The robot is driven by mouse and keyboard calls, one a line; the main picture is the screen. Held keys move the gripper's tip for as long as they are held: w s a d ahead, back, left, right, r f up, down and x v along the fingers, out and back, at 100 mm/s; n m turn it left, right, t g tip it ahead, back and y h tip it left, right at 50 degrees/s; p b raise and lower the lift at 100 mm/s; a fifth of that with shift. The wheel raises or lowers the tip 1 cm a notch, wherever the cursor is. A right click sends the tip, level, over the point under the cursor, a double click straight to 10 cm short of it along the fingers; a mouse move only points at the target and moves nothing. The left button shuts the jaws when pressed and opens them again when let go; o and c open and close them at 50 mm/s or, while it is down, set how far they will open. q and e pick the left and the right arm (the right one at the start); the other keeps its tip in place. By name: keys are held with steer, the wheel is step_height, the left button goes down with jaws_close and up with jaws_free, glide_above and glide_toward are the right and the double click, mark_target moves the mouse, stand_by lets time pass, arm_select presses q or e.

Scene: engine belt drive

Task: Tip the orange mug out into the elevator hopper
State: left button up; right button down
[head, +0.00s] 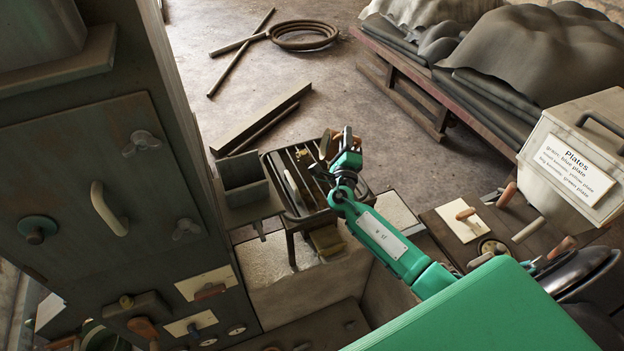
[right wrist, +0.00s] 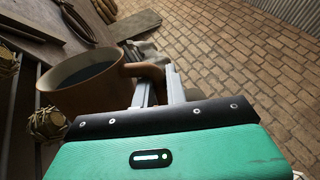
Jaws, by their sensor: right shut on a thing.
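My right gripper (head: 338,160) is at the end of the green arm, above a slatted dark stand in the head view. In the right wrist view its two fingers (right wrist: 158,88) are shut on the handle of the orange mug (right wrist: 95,95). The mug's open mouth shows a dark inside; I cannot tell what is in it. In the head view the mug is too small and covered to make out surely. A grey open box (head: 246,190), which looks like the elevator hopper, juts from the tall cabinet, left of the gripper. My left gripper is not in view.
The tall grey cabinet (head: 100,160) fills the left. The slatted stand (head: 292,205) is close beside the box. A white bin labelled Plates (head: 545,175) stands at the right. Beams (head: 262,120) and a coiled hose (head: 303,36) lie on the floor behind.

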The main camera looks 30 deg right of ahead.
steer(key=shift+s+d+f+m+h+b, duration=0.1)
steer(key=shift+d+f+m+h+b, duration=0.25)
steer(key=shift+m, duration=0.25)
steer(key=shift+s+d+f+m+g+b, duration=0.1)
steer(key=shift+d+f+m+g+b, duration=0.25)
steer(key=shift+m, duration=0.25)
steer(key=m+p, duration=0.1)
steer(key=d+r+m+g, duration=0.1)
steer(key=s+d+r+m+h+p, duration=0.1)
steer(key=m, duration=0.1)
steer(key=shift+d+r+g+p, duration=0.1)
steer(key=shift+r+g+p, duration=0.15)
steer(key=shift+p, duration=0.05)
steer(key=shift+s+d+f+m+g+b, duration=0.25)
steer(key=shift+f+m+b, duration=0.2)
steer(key=shift+f+m, duration=0.15)
steer(key=shift+s+d+f+m+g+b, duration=0.15)
steer(key=shift+d+f+m+b, duration=0.1)
steer(key=shift+f+m+b, duration=0.3)
steer(key=s+d+f+m+g, duration=0.2)
steer(key=d+f+m, duration=0.3)
steer(key=m, duration=0.3)
steer(key=shift+s+d+y, duration=0.35)
steer(key=shift+d, duration=0.45)
steer(key=shift+s, duration=0.1)
